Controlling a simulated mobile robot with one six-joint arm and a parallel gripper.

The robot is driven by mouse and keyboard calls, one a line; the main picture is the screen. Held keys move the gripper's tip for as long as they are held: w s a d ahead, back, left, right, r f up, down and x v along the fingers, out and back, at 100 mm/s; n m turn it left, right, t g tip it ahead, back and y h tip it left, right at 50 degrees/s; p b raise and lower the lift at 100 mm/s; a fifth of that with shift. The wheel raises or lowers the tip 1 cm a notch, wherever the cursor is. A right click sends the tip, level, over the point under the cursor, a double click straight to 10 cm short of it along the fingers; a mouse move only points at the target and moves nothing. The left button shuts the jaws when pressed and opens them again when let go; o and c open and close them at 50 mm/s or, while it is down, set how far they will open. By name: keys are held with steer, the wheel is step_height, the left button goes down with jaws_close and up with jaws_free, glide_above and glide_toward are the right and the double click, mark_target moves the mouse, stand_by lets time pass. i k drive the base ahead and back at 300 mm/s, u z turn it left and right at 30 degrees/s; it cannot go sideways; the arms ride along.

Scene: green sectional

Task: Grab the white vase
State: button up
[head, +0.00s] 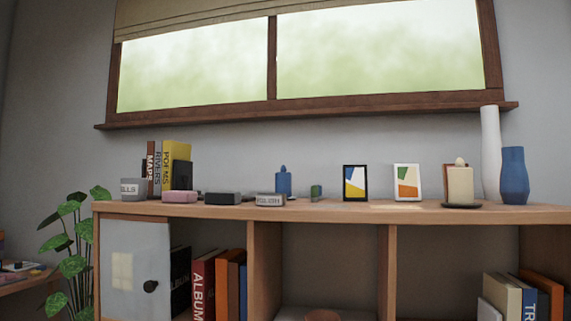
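The white vase (490,150) is tall and slim and stands upright at the right end of the wooden cabinet top, in the head view. A shorter blue vase (514,177) stands just to its right and in front, overlapping its lower right side. A cream candle (460,186) on a dark dish stands to its left and nearer. The foot of the white vase is partly hidden. My gripper does not show in this view.
The cabinet top (345,211) also holds two picture frames (355,183), (407,182), a blue bottle (283,182), small boxes and upright books (167,170). A window sill (300,112) juts out above. A leafy plant (73,250) stands at the left.

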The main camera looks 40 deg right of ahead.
mark_target(491, 143)
steer(key=k, duration=1.75)
steer(key=z, duration=1.65)
steer(key=i, duration=0.9)
steer(key=z, duration=0.05)
